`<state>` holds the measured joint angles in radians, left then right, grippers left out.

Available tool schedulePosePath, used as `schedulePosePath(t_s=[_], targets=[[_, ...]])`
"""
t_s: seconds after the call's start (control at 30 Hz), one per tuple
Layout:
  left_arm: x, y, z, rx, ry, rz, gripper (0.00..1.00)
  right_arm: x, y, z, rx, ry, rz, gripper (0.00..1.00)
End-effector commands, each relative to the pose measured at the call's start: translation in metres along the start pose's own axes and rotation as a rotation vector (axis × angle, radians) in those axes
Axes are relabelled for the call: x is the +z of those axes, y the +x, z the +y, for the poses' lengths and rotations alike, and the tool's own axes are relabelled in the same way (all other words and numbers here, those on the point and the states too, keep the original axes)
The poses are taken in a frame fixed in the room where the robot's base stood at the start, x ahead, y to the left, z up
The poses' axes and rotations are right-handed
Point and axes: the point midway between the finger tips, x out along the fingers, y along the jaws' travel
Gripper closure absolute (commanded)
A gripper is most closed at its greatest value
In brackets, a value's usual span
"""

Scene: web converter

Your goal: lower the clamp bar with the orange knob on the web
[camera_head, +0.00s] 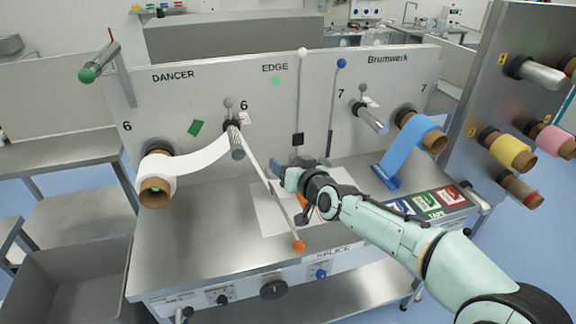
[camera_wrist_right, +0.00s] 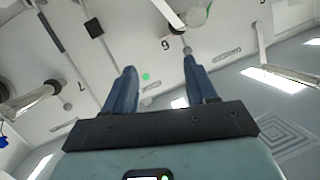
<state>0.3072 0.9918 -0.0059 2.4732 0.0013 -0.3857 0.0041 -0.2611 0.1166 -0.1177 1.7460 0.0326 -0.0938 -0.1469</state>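The orange knob (camera_head: 299,246) is at the near end of a thin bar (camera_head: 285,214), close to the front edge of the splice table. The bar slants back and left past my right gripper; I cannot tell whether it touches the web. The white web (camera_head: 196,157) runs from the roll at left over a roller (camera_head: 236,143), then down toward the table. My right gripper (camera_head: 284,172) is over the table behind the knob, apart from it. In the right wrist view its two fingers (camera_wrist_right: 158,88) are spread with nothing between them. My left gripper is out of view.
Two upright rods with a white knob (camera_head: 302,52) and a blue knob (camera_head: 341,63) stand behind my gripper. A blue web (camera_head: 405,145) hangs at right. The table's left part (camera_head: 190,240) is clear.

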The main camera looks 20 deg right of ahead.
Motion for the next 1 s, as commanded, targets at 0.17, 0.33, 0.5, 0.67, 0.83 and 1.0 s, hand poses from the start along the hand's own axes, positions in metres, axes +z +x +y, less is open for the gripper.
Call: schedulePosePath(t_s=[0.17,0.33,0.5,0.67,0.83,1.0], targets=[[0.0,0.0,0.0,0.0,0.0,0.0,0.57,0.0,-0.002,0.0,0.0,0.0,-0.001,0.43],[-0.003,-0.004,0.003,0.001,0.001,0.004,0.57,-0.002,-0.023,-0.001,-0.002,0.001,0.0,0.43],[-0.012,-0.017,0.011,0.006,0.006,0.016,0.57,-0.005,-0.06,-0.001,-0.001,0.002,0.004,0.43],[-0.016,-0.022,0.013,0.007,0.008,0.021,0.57,-0.003,-0.095,0.001,0.002,0.003,0.003,0.43],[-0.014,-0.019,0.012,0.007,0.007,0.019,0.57,0.0,-0.121,0.001,0.002,0.001,0.0,0.43],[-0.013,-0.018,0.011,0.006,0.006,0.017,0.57,0.0,-0.132,0.001,0.001,0.001,0.0,0.43]])
